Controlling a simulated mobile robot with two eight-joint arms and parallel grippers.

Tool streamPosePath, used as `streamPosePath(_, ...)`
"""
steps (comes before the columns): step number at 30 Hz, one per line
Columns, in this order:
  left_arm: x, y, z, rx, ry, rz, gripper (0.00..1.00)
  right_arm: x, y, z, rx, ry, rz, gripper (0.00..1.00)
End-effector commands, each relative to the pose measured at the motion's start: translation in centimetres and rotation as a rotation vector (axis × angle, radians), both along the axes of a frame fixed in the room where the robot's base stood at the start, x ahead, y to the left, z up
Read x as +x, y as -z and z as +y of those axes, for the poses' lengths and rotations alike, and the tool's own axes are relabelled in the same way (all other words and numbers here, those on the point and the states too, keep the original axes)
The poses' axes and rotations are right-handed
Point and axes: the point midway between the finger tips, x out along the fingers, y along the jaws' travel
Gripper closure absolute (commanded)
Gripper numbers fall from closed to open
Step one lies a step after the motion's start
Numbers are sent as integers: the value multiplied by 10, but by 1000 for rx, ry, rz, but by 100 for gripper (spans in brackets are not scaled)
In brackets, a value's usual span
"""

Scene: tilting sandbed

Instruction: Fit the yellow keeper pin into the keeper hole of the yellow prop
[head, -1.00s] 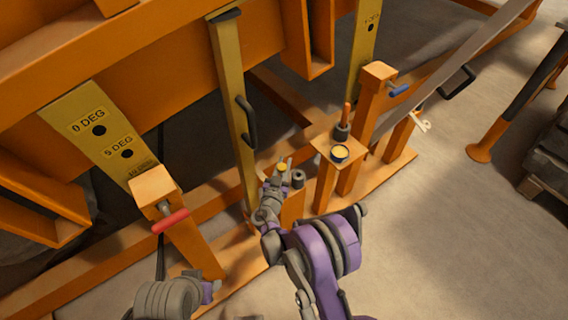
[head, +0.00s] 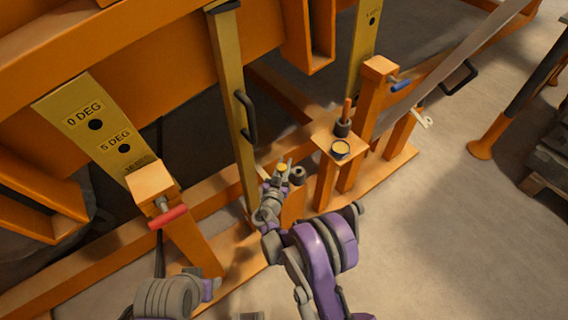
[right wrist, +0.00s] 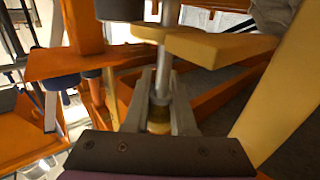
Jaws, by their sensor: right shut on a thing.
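The yellow prop (head: 232,95) is a long upright beam with a black handle; it is also at the right of the right wrist view (right wrist: 283,90). My right gripper (head: 277,178) is beside its lower part, shut on the yellow keeper pin (head: 282,168). In the right wrist view the fingers (right wrist: 160,103) grip the pin near its yellow part, and its grey shaft (right wrist: 167,65) runs up past a yellow plate (right wrist: 215,47). The keeper hole is not visible, and I cannot tell whether the shaft is in it. My left gripper's fingers do not show.
A dark round piece (head: 298,175) is just right of my right gripper. An orange stand (head: 325,145) bears a cup (head: 340,149) and a dark holder with an orange handle (head: 344,120). A red-handled post (head: 168,216) stands left.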

Motion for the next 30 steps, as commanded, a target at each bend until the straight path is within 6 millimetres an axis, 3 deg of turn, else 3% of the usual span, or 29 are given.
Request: streamPosePath(30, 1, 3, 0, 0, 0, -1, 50, 0, 26, 0, 0, 0, 0, 100)
